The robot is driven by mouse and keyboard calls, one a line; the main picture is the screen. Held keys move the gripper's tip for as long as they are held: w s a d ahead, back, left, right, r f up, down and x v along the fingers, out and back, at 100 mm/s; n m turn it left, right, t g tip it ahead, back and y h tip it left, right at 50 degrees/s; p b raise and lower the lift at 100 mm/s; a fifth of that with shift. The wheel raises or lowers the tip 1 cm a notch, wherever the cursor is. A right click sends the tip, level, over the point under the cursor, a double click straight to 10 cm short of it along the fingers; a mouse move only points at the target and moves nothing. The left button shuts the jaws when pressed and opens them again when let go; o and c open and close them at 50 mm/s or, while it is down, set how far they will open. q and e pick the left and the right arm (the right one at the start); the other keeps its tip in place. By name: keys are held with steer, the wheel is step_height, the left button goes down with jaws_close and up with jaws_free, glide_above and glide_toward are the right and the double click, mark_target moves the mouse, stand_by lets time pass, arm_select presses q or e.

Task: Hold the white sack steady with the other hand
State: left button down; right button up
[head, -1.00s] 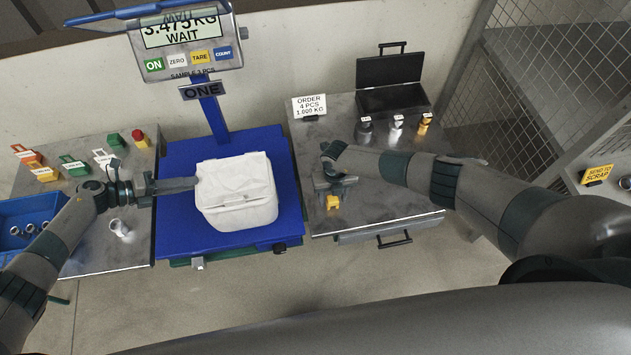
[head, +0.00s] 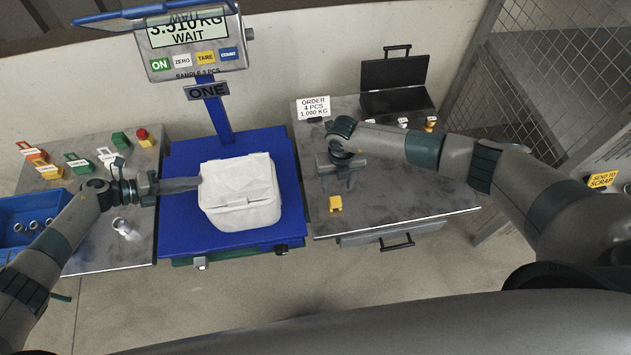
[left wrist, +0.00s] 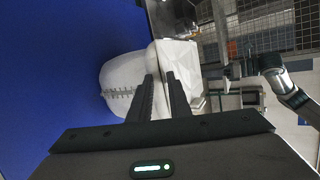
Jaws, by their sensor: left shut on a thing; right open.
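The white sack (head: 240,205) sits upright on the blue scale platform (head: 178,235). My left gripper (head: 196,184) reaches in from the left and is shut on the sack's upper left edge. In the left wrist view the two fingers (left wrist: 162,92) lie against the sack (left wrist: 118,75), whose stitched seam shows. My right gripper (head: 340,183) is open and empty over the right table, apart from the sack, with its fingers pointing down above a small yellow block (head: 335,204).
The scale display (head: 192,38) reads about 3.510 kg and WAIT. A blue bin (head: 22,222) and coloured markers stand at the left. An open black case (head: 395,82), small weights and an order card (head: 313,107) stand at the back right.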

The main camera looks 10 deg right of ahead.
arm_select(q)
steer(key=shift+s+f, duration=0.35)
steer(key=shift+f, duration=0.15)
steer(key=c, duration=1.6)
jaws_free()
steer(key=shift+o, duration=0.2)
steer(key=shift+w+r, duration=0.1)
steer(key=shift+w, duration=0.15)
steer(key=shift+w+r, duration=0.1)
steer(key=shift+r, duration=0.1)
steer(key=v, duration=1.2)
steer(key=shift+f, duration=0.1)
